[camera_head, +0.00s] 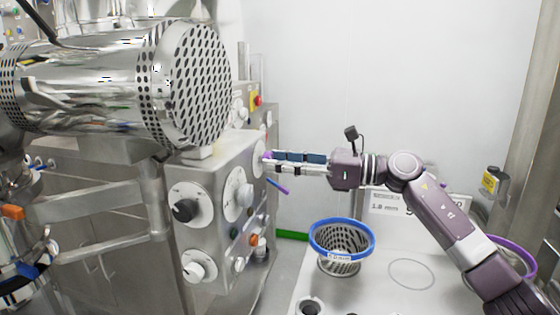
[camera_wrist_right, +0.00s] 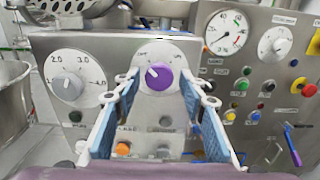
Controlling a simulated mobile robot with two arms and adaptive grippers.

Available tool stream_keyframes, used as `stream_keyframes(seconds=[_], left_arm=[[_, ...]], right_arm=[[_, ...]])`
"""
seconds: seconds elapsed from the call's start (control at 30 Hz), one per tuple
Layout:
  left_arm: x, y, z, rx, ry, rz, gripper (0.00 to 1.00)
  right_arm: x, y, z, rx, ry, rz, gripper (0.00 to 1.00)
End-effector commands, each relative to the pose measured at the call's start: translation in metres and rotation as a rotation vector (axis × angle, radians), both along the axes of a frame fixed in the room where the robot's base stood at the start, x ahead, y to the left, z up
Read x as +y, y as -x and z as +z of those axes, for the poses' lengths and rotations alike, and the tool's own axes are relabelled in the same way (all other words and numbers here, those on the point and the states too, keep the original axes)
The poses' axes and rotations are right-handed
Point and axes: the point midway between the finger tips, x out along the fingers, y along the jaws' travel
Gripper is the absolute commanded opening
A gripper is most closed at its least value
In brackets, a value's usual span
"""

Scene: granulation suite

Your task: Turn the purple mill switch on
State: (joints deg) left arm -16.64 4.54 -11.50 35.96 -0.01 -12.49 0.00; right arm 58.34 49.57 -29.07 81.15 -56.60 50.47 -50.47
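The purple mill switch (camera_wrist_right: 159,76) is a round knob on a white dial plate (camera_wrist_right: 150,54) on the steel control box. Its white pointer mark aims to the upper left in the right wrist view. My right gripper (camera_wrist_right: 158,86) is open, with one finger on each side of the knob; I cannot tell whether they touch it. In the head view my right gripper (camera_head: 270,160) reaches in from the right to the box's face, and a little purple (camera_head: 266,156) shows at its fingertips. My left gripper is not in view.
A grey dial (camera_wrist_right: 67,84) sits left of the switch. Gauges, coloured buttons and a red emergency stop (camera_wrist_right: 303,87) are to its right. An orange button (camera_wrist_right: 122,149) lies below. A blue-rimmed basket (camera_head: 342,238) stands on the white table (camera_head: 380,290).

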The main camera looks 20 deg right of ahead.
Motion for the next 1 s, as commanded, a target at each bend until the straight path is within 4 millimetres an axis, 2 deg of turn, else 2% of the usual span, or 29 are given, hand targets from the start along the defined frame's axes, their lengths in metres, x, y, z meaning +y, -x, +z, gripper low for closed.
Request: stream_keyframes(seconds=[0.03,0.3,0.67,1.0], left_arm=[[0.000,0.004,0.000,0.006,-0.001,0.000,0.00],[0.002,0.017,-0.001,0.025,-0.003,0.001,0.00],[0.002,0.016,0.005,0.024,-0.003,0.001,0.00],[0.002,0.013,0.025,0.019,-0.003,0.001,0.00]], right_arm=[[0.000,0.000,0.000,0.000,0.000,0.000,0.30],[0.000,0.000,0.000,0.000,0.000,0.000,0.03],[-0.001,0.000,0.002,0.056,-0.038,-0.002,0.03],[-0.001,0.000,0.004,0.271,-0.182,-0.002,0.03]])
